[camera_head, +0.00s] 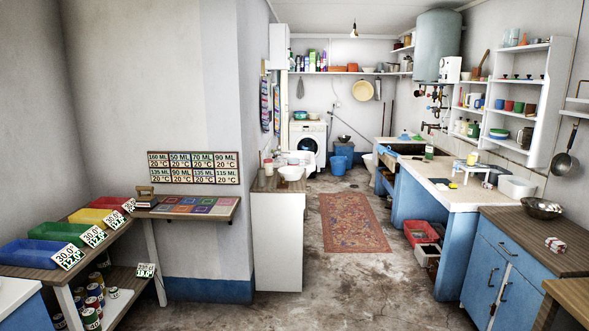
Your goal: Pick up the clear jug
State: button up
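I cannot make out a clear jug with certainty at this size. Small pale, glassy-looking vessels (514,37) stand on top of the white wall shelf (546,90) at the upper right; their exact shape is too small to tell. A green bottle (429,153) stands on the pale worktop (448,171) along the right wall, near the dark trough basin (404,148). My gripper is not in view.
A patterned rug (345,222) lies on the open floor in the middle. A white counter (277,240) and a shelf of coloured trays (40,255) stand left.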

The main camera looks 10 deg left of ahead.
aim_at(296, 165)
jog(key=u, duration=0.1)
jog(key=i, duration=7.5)
jog(key=u, duration=5.35)
